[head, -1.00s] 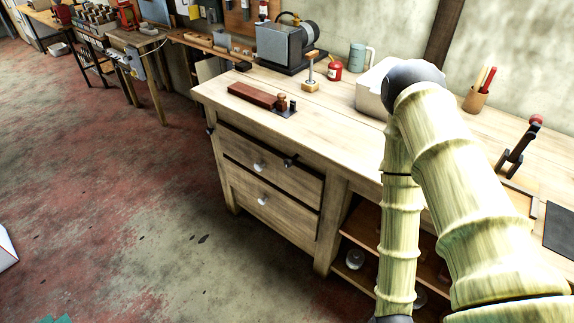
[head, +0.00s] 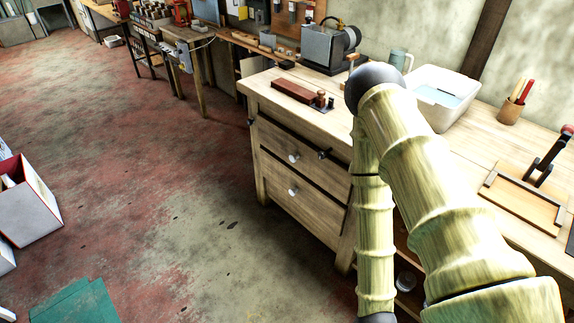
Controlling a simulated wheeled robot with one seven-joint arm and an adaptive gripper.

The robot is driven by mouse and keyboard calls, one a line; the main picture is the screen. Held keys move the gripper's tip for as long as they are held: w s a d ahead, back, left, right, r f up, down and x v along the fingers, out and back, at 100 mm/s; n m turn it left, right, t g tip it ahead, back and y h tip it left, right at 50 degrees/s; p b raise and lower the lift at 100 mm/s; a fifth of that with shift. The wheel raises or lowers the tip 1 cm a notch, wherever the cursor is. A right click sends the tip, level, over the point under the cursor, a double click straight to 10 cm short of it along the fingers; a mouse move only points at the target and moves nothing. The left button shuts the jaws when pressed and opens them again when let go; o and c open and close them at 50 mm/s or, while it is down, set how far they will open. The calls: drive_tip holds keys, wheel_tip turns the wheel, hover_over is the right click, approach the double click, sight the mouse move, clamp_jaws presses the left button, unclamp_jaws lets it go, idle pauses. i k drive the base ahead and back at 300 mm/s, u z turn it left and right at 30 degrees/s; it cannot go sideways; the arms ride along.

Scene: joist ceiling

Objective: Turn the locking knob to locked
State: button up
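The wooden workbench (head: 275,87) has two drawers in its front, each with a white round knob: the upper knob (head: 294,158) and the lower knob (head: 292,191). A small black knob or handle (head: 324,153) sticks out near the upper drawer's right end. Another small dark fitting (head: 251,121) is on the bench's left corner. I cannot tell which of these, if any, is the locking knob, or how it is set. My bamboo-patterned arm fills the right of the view and bends down past the lower edge. My gripper is out of view.
A red-brown block (head: 294,91), a grey machine (head: 327,45), a white basin (head: 440,95), a pen cup (head: 509,111) and a toggle clamp (head: 548,155) are on the bench. An open white box (head: 28,212) stands on the floor at left. The floor before the drawers is clear.

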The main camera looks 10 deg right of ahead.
sight(321, 154)
drive_tip(key=u, duration=0.8)
drive_tip(key=k, duration=1)
drive_tip(key=u, duration=1.05)
drive_tip(key=i, duration=1)
drive_tip(key=z, duration=0.4)
drive_tip(key=i, duration=0.9)
drive_tip(key=z, duration=1.25)
drive_tip(key=i, duration=0.35)
drive_tip(key=z, duration=0.35)
